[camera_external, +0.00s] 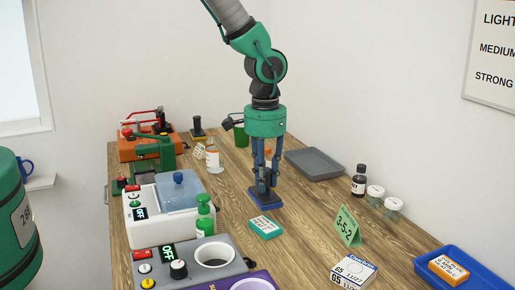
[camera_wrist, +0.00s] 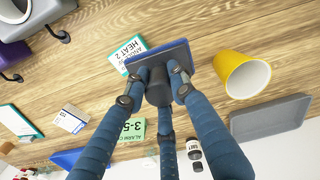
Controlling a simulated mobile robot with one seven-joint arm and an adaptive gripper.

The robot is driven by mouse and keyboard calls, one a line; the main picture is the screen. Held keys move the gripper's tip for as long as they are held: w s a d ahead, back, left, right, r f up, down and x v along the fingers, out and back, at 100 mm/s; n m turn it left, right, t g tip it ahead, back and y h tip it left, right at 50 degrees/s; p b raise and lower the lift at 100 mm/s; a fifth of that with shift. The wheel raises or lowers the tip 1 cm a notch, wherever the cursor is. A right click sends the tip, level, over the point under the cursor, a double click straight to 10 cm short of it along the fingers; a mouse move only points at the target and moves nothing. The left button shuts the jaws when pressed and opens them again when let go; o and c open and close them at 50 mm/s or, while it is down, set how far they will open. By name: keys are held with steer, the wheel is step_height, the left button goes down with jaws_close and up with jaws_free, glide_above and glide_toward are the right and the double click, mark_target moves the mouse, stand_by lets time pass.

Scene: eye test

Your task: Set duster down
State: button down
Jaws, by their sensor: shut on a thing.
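The duster (camera_external: 267,204) is a flat blue rectangular block with a dark upright grip. My gripper (camera_external: 264,186) points straight down over the middle of the wooden table and is shut on the duster's grip. In the wrist view, the fingers of my gripper (camera_wrist: 160,82) close around the dark round grip of the duster (camera_wrist: 186,50). The duster is level and at or very close to the tabletop; I cannot tell whether it touches. It partly hides a teal and white box (camera_wrist: 126,50) in the wrist view.
The teal box (camera_external: 265,228) lies just in front of the duster. A grey tray (camera_external: 315,163) lies behind right, and a yellow cup (camera_wrist: 242,75) is near. A green sign (camera_external: 347,227), a dark bottle (camera_external: 359,181) and a blue bin (camera_external: 431,268) are right; devices (camera_external: 166,229) line the left.

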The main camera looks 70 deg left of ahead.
stand_by(0.4)
steer(key=w+f+p, duration=0.1)
steer(key=w, duration=1.5)
steer(key=shift+d+f+p, duration=0.25)
steer(key=shift+d+p, duration=0.05)
steer(key=shift+p, duration=0.1)
steer(key=shift+f+p, duration=0.3)
steer(key=shift+f, duration=1.45)
steer(key=shift+f, duration=0.1)
steer(key=c, duration=1.9)
jaws_free()
steer(key=shift+f, duration=0.1)
steer(key=o, duration=0.5)
steer(key=shift+c, duration=0.2)
